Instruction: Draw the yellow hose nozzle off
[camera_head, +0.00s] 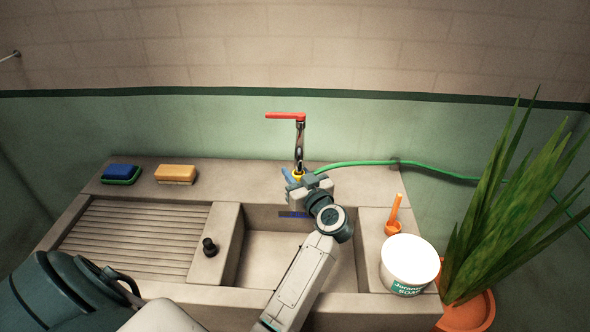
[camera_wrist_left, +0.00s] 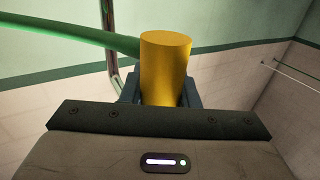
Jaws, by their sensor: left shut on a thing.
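The yellow hose nozzle (camera_head: 297,174) is at the lower end of the chrome tap (camera_head: 299,150), mostly hidden by my gripper in the head view. In the left wrist view it is an upright yellow cylinder (camera_wrist_left: 165,65) between my fingers. The green hose (camera_head: 350,163) runs from the nozzle to the right along the wall; it shows at the left in the wrist view (camera_wrist_left: 70,34). My left gripper (camera_head: 299,180) is shut on the nozzle, above the back of the sink. I cannot tell whether nozzle and tap still touch. My right gripper is not in view.
The tap has a red lever (camera_head: 285,115). Sponges, one blue and green (camera_head: 121,173), one orange (camera_head: 176,173), lie on the left ledge. A dark plug (camera_head: 209,247) stands left of the basin (camera_head: 262,260). A white soap tub (camera_head: 408,262), an orange brush (camera_head: 394,218) and a potted plant (camera_head: 467,312) stand right.

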